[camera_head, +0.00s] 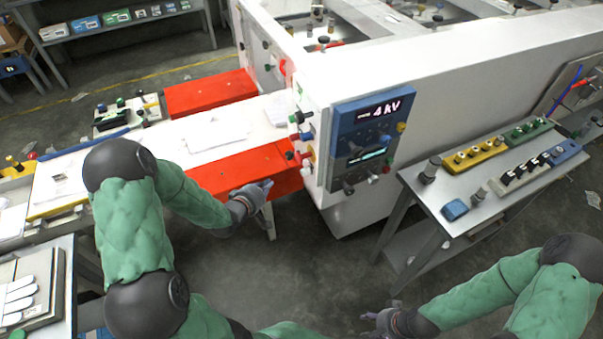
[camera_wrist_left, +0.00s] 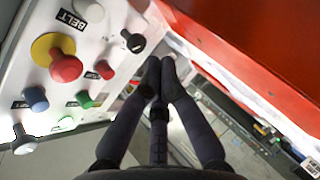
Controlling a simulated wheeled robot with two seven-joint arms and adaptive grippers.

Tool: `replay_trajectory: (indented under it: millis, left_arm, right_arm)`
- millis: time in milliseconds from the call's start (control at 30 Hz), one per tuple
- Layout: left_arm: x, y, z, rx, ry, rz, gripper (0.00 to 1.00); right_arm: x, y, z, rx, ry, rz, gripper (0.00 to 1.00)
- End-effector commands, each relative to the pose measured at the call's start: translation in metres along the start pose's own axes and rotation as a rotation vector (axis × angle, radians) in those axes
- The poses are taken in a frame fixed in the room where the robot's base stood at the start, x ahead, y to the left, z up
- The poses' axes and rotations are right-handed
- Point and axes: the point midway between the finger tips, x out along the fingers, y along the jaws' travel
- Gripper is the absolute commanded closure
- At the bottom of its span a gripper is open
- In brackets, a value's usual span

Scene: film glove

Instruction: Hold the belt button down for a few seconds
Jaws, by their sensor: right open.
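The white control panel (camera_head: 310,95) on the machine's end carries several coloured buttons and knobs. In the left wrist view, a black-and-white BELT label (camera_wrist_left: 72,20) sits beside a white button (camera_wrist_left: 90,10) at the top left, partly cut off by the frame edge. My left gripper (camera_head: 268,185) is in front of the red table section, below and left of the panel. In the left wrist view its fingertips (camera_wrist_left: 161,80) are together, with nothing between them, to the right of the panel and apart from the buttons. My right gripper (camera_head: 376,318) is open and empty, low in front of the machine.
A red mushroom button on a yellow ring (camera_wrist_left: 66,67) and small red, blue, green and black controls share the panel. Red guards (camera_head: 245,170) flank the white belt. A blue display unit (camera_head: 372,120) reads 4 kV. A metal table (camera_head: 450,195) with switch boxes stands right.

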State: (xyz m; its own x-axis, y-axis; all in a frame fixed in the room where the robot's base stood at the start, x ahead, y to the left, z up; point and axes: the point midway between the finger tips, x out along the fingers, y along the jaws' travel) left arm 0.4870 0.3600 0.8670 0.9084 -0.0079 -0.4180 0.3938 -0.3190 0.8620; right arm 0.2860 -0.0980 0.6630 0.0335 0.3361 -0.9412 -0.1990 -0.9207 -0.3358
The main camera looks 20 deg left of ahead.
Motion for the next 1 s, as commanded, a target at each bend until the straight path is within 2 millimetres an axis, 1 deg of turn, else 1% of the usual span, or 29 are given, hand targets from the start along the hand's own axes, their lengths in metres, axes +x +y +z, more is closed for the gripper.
replay_trajectory:
  millis: [600,800,1000]
  left_arm:
    - [0.049,0.035,0.037,0.002,-0.003,0.001,1.00]
    - [0.057,0.041,0.043,0.002,-0.002,0.001,1.00]
    - [0.059,0.043,0.044,0.001,-0.001,0.000,1.00]
  right_arm:
    - [0.006,0.002,0.000,0.000,0.000,0.000,0.42]
    - [0.008,0.003,-0.001,0.000,0.000,0.000,0.42]
    - [0.008,0.003,-0.001,0.000,0.000,0.000,0.42]
